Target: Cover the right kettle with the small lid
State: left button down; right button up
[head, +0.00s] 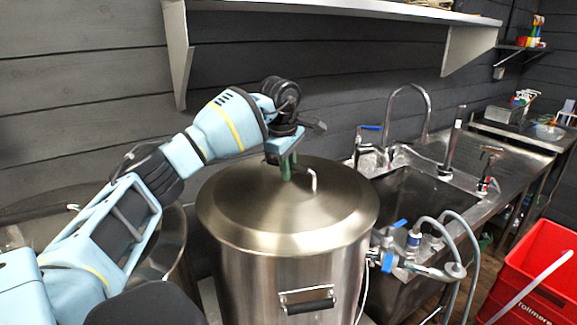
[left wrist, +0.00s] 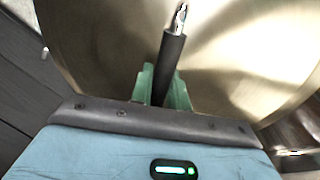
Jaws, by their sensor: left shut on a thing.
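The right kettle (head: 290,275) is a large steel pot in the middle of the head view, with a black front handle. The small lid (head: 250,215), a shallow steel cone, lies over its top and looks level and roughly centred. My left gripper (head: 287,168) is above the lid with its green fingers down at the lid's handle (head: 314,183). In the left wrist view, the left gripper (left wrist: 163,88) is shut on the black-sleeved part of the handle (left wrist: 172,55). The lid's surface (left wrist: 225,50) fills the background there. My right gripper is out of view.
Another steel kettle (head: 172,245) stands at the left, partly hidden by my left arm. A sink (head: 415,195) with taps and hoses is right of the right kettle. A red crate (head: 540,275) stands at the far right. A shelf (head: 340,10) hangs above on the wall.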

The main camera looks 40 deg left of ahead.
pick_arm(q)
jog(key=shift+r, duration=0.2)
jog(key=c, duration=1.4)
grip_release()
jog(key=shift+o, duration=0.6)
jog(key=shift+f, duration=0.25)
notch_tip(320, 180, up, 8)
jog(key=s, duration=0.1)
jog(key=shift+s+d, duration=0.2)
jog(key=shift+s, duration=0.1)
